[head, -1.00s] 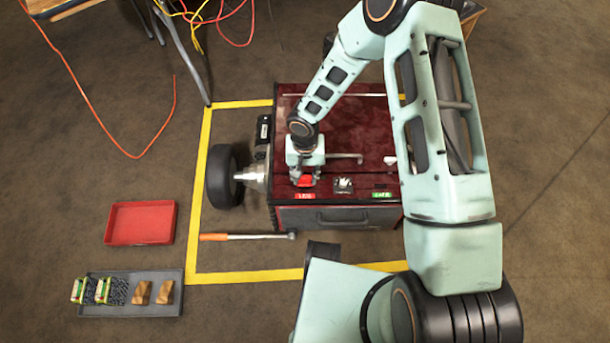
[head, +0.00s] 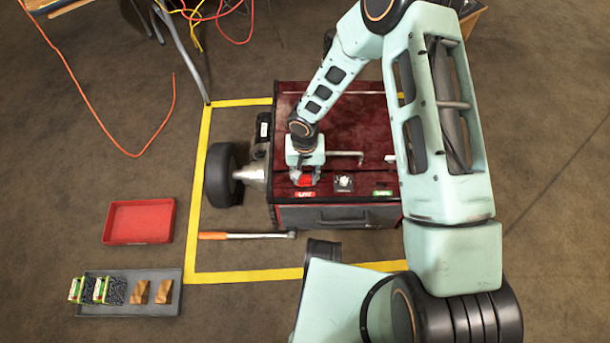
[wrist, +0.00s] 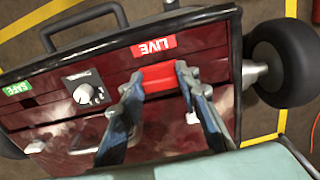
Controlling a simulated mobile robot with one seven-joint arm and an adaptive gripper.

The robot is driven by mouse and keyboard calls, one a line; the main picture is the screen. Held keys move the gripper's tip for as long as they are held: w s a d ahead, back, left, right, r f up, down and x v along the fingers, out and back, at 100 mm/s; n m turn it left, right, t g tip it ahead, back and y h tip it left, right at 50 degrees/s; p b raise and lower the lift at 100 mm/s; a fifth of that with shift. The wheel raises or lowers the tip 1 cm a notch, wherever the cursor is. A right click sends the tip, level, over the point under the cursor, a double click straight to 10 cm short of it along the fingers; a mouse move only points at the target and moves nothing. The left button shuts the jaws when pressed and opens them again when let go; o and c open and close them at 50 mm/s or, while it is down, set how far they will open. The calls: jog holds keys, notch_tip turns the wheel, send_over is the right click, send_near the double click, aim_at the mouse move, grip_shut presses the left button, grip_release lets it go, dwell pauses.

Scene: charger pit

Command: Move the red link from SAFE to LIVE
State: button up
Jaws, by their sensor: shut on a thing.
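The red link (head: 305,181) is at the left front of the dark red cart top (head: 350,120), just behind the red LIVE label (head: 305,194). In the wrist view the red link (wrist: 158,78) sits between my two fingers, directly beside the LIVE label (wrist: 154,46). My gripper (wrist: 157,82) is shut on it and points down at the cart top. The green SAFE label (head: 382,193) is at the right front of the cart; it also shows in the wrist view (wrist: 17,88). The link's underside is hidden, so I cannot tell how it is seated.
A round knob (head: 343,183) stands between the two labels. A bent metal handle (head: 347,154) lies behind it. A wheel (head: 222,174) juts out left of the cart. An orange-handled bar (head: 245,236), a red tray (head: 138,222) and a grey tray (head: 128,308) lie on the floor.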

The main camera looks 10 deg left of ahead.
jog(key=shift+f+b, duration=0.9)
jog(key=shift+f, duration=0.05)
jog(key=o, duration=1.2)
jog(key=shift+r, duration=0.1)
notch_tip(320, 180, up, 12)
